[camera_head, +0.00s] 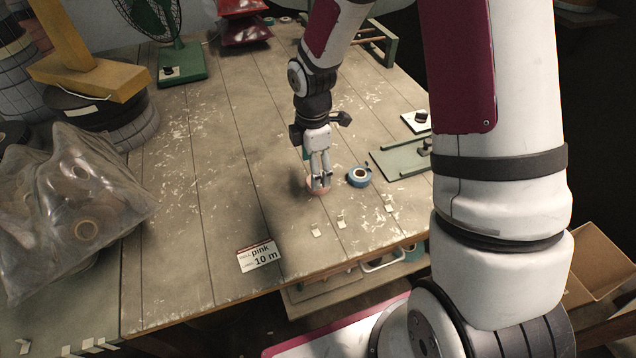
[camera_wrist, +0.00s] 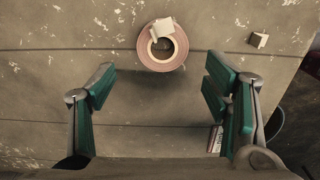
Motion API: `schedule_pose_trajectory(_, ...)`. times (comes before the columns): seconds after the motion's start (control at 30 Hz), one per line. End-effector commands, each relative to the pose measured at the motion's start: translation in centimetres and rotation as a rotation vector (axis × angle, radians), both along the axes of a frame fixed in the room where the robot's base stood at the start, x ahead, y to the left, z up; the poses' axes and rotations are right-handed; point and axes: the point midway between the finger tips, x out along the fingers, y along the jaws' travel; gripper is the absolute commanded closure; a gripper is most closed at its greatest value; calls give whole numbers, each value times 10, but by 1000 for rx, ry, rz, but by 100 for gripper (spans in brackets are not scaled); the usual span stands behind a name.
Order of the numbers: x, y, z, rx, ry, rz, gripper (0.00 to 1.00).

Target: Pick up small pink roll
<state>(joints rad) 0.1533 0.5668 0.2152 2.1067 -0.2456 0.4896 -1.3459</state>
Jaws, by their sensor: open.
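The small pink roll (camera_wrist: 149,57) lies flat on the table in the wrist view, with a pale tape end or scrap over its top edge. My gripper (camera_wrist: 162,88) is open and empty, its two green-padded fingers spread wide. The roll shows between and beyond the fingertips, not touching either one. In the head view, my gripper (camera_head: 320,184) points down over the pink roll (camera_head: 316,190), which is partly hidden behind the fingers. The exact height of the fingertips above the table is hard to tell.
A blue roll (camera_head: 359,176) lies close to the right of the gripper. A card reading "pink 10 m" (camera_head: 260,256) stands near the front edge. A green plate (camera_head: 399,163) lies further right. A bag of rolls (camera_head: 70,205) sits at left. The left-centre tabletop is clear.

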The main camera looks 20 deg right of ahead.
Motion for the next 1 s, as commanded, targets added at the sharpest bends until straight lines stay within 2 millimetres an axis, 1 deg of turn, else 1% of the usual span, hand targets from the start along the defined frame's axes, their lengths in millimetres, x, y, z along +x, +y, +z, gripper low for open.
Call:
schedule_pose_trajectory(0.2,-4,-6,-33,0,6,1,30)
schedule_pose_trajectory(0.3,-3,-5,-42,0,4,1,30)
schedule_pose_trajectory(0.4,-3,-5,-46,0,2,1,30)
schedule_pose_trajectory(0.6,-3,-6,-46,0,1,0,30)
schedule_pose_trajectory(0.63,-3,-6,-46,0,1,0,34)
schedule_pose_trajectory(0.67,-3,-6,-46,0,1,0,41)
schedule_pose_trajectory(0.7,-3,-6,-46,0,1,0,50)
schedule_pose_trajectory(0.77,-3,-6,-46,0,1,0,64)
schedule_pose_trajectory(0.8,-3,-6,-46,0,1,0,73)
schedule_pose_trajectory(0.83,-3,-6,-46,0,1,0,80)
schedule_pose_trajectory(1.0,-3,-6,-46,0,1,0,80)
